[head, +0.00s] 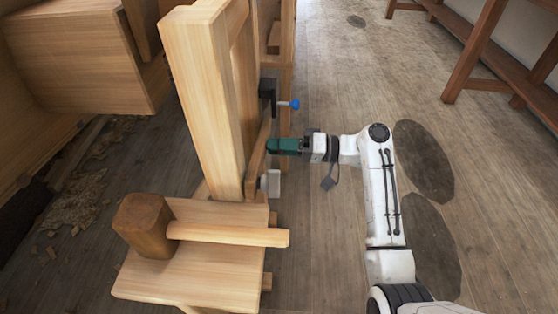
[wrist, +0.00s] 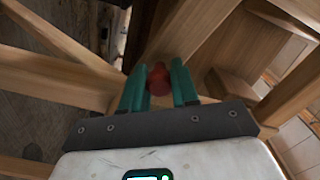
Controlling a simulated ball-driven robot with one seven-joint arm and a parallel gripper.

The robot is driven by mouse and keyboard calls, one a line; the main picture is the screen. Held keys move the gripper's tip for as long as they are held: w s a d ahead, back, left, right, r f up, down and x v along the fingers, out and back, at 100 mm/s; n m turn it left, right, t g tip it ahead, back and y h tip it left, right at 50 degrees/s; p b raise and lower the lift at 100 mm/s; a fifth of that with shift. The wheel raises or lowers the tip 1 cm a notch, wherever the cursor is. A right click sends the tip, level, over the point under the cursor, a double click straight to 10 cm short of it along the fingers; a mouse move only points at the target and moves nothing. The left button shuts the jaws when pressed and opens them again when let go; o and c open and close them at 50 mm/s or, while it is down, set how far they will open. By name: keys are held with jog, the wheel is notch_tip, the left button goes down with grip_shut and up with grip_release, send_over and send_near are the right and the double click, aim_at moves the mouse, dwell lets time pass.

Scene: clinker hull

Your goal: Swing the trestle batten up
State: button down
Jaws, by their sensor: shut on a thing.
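The wooden trestle (head: 205,90) stands left of centre in the head view. A narrow slanted batten (head: 258,155) lies along its right side, partly hidden by my gripper. My gripper (head: 272,146), with green fingers, reaches the batten from the right. In the wrist view my gripper (wrist: 158,88) has its fingers on both sides of a red rounded knob (wrist: 158,77) and is shut on it. A wooden bar (wrist: 195,35) runs up behind the knob; I cannot tell how the knob is fixed to it. The knob is hidden in the head view.
A dark bracket with a blue knob (head: 290,104) sticks out just above my gripper. A pale block (head: 273,183) sits below it. A stool-like bench with a brown post (head: 145,225) stands in front. Open floor (head: 330,80) lies to the right, with a long bench (head: 500,50) beyond.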

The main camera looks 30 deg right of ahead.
jog(key=shift+w+d+r+n, duration=0.15)
jog(key=shift+r+n, duration=0.6)
jog(key=shift+r, duration=0.3)
jog(key=shift+w+d+r+n, duration=0.1)
jog(key=shift+r+n, duration=0.65)
jog(key=shift+r, duration=0.25)
jog(key=c, duration=0.9)
grip_release()
jog(key=shift+o, duration=0.2)
jog(key=shift+s, duration=0.1)
jog(key=p+v, duration=0.3)
jog(key=v, duration=0.7)
jog(key=shift+s+d, duration=0.15)
jog(key=shift+d, duration=0.15)
jog(key=shift+f, duration=0.1)
